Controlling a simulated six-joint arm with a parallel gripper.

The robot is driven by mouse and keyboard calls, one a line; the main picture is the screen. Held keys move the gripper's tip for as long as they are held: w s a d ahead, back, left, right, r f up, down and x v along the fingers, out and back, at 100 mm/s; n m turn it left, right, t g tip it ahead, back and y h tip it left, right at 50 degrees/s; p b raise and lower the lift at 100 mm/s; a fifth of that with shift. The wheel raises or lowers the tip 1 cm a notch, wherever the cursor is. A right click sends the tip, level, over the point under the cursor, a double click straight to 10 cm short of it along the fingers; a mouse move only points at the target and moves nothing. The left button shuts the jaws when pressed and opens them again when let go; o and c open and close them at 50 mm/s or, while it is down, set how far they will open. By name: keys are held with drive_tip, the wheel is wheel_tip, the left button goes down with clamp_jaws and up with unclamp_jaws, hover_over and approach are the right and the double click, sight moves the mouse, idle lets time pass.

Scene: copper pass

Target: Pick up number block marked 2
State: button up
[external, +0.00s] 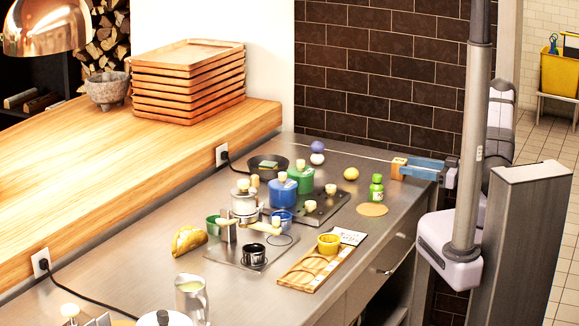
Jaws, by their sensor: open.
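My gripper (412,168) reaches in from the right at the far right corner of the steel counter. Its blue fingers point left and are apart. A small wooden block-like piece (397,167) shows at the fingertips. I cannot tell whether it is touching them or between them. It may be a number block, but I can read no number on it. No 2 is legible anywhere in this view.
A green bottle (376,188) stands near a round tan disc (372,210). A wooden tray (305,283) holds a yellow cup (328,243). Blue (282,195) and green (301,177) containers, a dark pan (267,167) and a pitcher (192,298) crowd the counter. A brick wall stands behind.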

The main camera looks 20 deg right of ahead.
sight(406, 164)
drive_tip(key=shift+p+x, duration=0.95)
drive_tip(key=shift+x, duration=1.4)
drive_tip(key=shift+w+d+f, duration=0.1)
drive_tip(key=shift+d+f, duration=0.05)
drive_tip(key=c, duration=1.1)
drive_tip(key=shift+r, duration=0.2)
drive_tip(key=shift+r+b, duration=1)
drive_tip(key=shift+r, duration=3.8)
